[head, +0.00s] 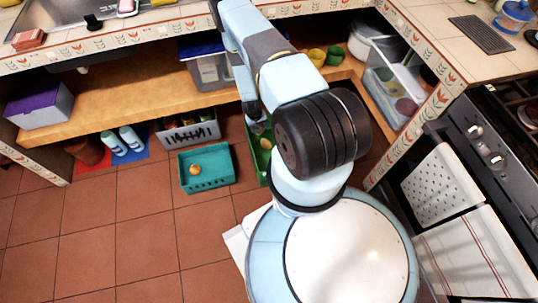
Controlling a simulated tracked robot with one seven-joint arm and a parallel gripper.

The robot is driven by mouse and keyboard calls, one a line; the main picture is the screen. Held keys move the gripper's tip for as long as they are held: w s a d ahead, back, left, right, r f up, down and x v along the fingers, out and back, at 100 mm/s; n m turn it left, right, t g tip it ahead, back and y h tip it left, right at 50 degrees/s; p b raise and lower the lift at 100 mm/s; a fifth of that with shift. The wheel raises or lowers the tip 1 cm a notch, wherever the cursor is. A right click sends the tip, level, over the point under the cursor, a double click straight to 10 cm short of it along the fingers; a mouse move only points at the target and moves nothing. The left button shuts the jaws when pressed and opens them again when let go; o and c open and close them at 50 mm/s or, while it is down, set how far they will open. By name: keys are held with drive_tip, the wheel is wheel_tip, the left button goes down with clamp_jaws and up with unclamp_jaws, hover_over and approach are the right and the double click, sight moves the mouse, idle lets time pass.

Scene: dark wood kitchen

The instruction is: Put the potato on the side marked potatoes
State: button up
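A small round orange-brown item (195,169) lies in a teal crate (208,184) on the tiled floor; I cannot tell whether it is a potato or an onion. A green crate (263,174) stands to its right, partly hidden by my arm. A small yellowish item (265,143), perhaps a potato, shows inside the green crate. My gripper (258,127) is low over the back of the green crate, just above and left of that item. It is too small and dark to show whether its fingers are open or touch anything. No potato marking is readable.
A wooden shelf (130,88) runs behind the crates under the counter. A grey basket of bottles (190,133) stands behind the teal crate. A stove (480,135) is at right. The tiled floor at front left is clear.

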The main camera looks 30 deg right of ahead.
drive_tip(key=shift+m, duration=0.6)
drive_tip(key=shift+s+d+f, duration=0.25)
drive_tip(key=shift+s+f, duration=1.1)
drive_tip(key=shift+f, duration=2.25)
drive_tip(key=shift+s+d+f, duration=0.25)
drive_tip(key=shift+s+f, duration=1.15)
drive_tip(key=shift+f, duration=2.15)
drive_tip(key=shift+s+d+f, duration=0.25)
drive_tip(key=shift+s+f, duration=1.1)
drive_tip(key=shift+f, duration=2.25)
drive_tip(key=o, duration=1.2)
drive_tip(key=shift+c, duration=0.2)
drive_tip(key=shift+r, duration=0.15)
wheel_tip(320, 180, up, 12)
drive_tip(key=a, duration=0.2)
drive_tip(key=shift+s+f, duration=0.2)
drive_tip(key=shift+s, duration=0.05)
